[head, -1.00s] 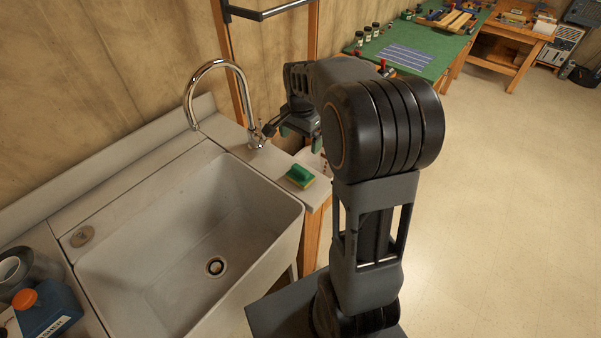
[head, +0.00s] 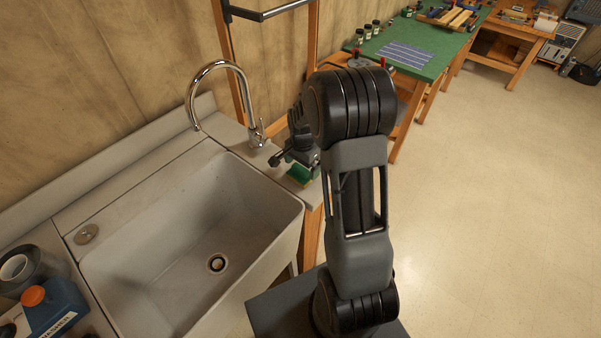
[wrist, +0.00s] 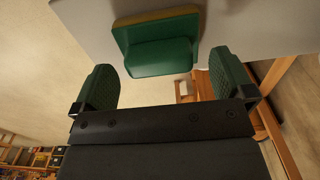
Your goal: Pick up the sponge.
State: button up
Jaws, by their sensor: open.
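The sponge (head: 299,174) is green with a yellow layer and lies on the counter at the right end of the sink, partly covered by my gripper in the head view. In the wrist view the sponge (wrist: 158,45) shows at the top centre, ahead of the fingertips and between their lines. My gripper (wrist: 166,84) has two green ridged fingers spread apart with nothing between them. In the head view my gripper (head: 293,160) is just above and behind the sponge. Whether it touches the sponge cannot be told.
The sink (head: 200,225) lies left of the sponge, with a chrome faucet (head: 222,95) behind. A blue bottle with an orange cap (head: 50,308) stands at the lower left. A green-topped workbench (head: 420,48) stands at the back right. Open floor lies to the right.

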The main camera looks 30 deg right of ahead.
jog(key=shift+f, duration=1.05)
jog(key=shift+c, duration=0.3)
jog(key=c, duration=0.6)
jog(key=shift+r, duration=0.1)
